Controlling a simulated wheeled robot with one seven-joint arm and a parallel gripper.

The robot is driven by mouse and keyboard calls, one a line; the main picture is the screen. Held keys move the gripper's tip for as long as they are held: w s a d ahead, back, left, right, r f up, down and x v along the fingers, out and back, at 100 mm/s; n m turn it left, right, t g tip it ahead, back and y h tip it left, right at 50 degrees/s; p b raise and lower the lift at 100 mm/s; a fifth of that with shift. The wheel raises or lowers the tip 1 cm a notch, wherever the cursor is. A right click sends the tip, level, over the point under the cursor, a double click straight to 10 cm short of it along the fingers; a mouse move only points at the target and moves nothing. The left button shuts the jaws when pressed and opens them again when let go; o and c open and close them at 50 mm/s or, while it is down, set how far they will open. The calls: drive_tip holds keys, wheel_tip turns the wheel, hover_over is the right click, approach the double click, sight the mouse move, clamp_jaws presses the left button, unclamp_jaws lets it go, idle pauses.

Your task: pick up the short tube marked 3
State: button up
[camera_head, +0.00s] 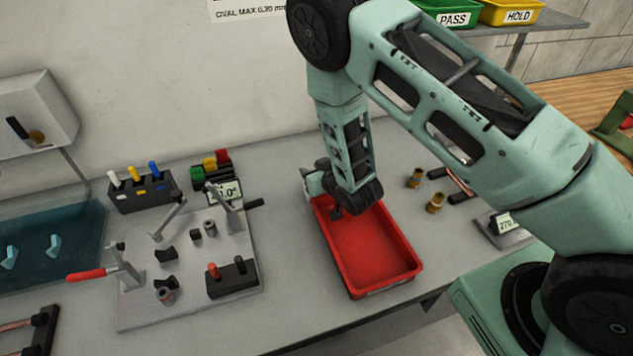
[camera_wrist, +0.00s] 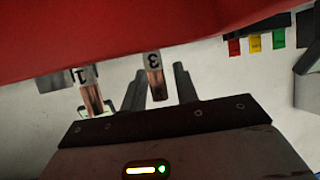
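The short tube marked 3 (camera_wrist: 156,77) shows in the wrist view as a copper piece with a white label. My gripper (camera_wrist: 158,82) is open, with one dark finger on each side of this tube in the picture and visible gaps between; I cannot tell whether the tube is at fingertip depth. A similar tube marked 1 (camera_wrist: 91,93) lies to the left, outside the fingers. In the head view my gripper (camera_head: 345,207) is at the back left part of the red tray (camera_head: 410,262); neither tube can be made out there.
The red tray's wall (camera_wrist: 120,30) fills the top of the wrist view, close to the tubes. A grey fixture plate (camera_head: 140,310) with clamps stands left of the tray. Brass fittings (camera_head: 435,203) stand to its right.

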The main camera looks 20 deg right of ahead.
clamp_jaws()
drive_tip(key=shift+r, duration=0.15)
